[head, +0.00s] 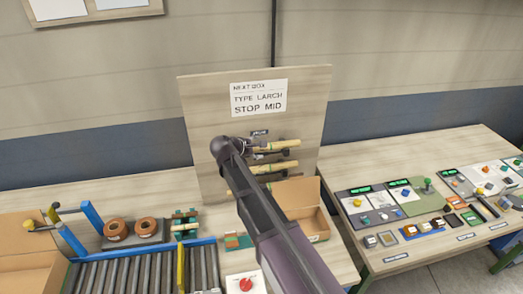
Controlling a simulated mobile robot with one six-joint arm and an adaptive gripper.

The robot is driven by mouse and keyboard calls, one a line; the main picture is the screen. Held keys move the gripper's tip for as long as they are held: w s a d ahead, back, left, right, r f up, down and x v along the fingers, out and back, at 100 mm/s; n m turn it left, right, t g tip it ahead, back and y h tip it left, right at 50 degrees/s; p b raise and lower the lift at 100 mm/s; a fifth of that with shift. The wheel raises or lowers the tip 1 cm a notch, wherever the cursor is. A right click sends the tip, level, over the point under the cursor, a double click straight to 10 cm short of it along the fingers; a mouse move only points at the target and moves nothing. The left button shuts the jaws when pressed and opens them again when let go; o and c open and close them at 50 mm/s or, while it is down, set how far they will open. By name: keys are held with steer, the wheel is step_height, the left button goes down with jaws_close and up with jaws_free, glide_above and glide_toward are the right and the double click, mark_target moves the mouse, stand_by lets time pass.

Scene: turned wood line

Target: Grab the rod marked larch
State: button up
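Several pale wooden rods stick out sideways from the upright board (305,95). The upper rod (286,145) and the rod below it (280,167) show best; others lower down are partly behind my arm. A small tag sits above the upper rod, but its writing is too small to read, so I cannot tell which rod is marked larch. My gripper (252,148) seems to be at the left part of the upper rod, beside my dark wrist. Its fingers are too small and covered to tell whether they are open or touching a rod.
A sign (259,97) on the board reads "TYPE LARCH, STOP MID". An open cardboard box (314,222) stands below the rods. A roller conveyor (130,272) lies front left. The right table (400,165) holds panels and small parts.

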steer(key=shift+b+x, duration=0.5)
steer(key=shift+x, duration=1)
jaws_close()
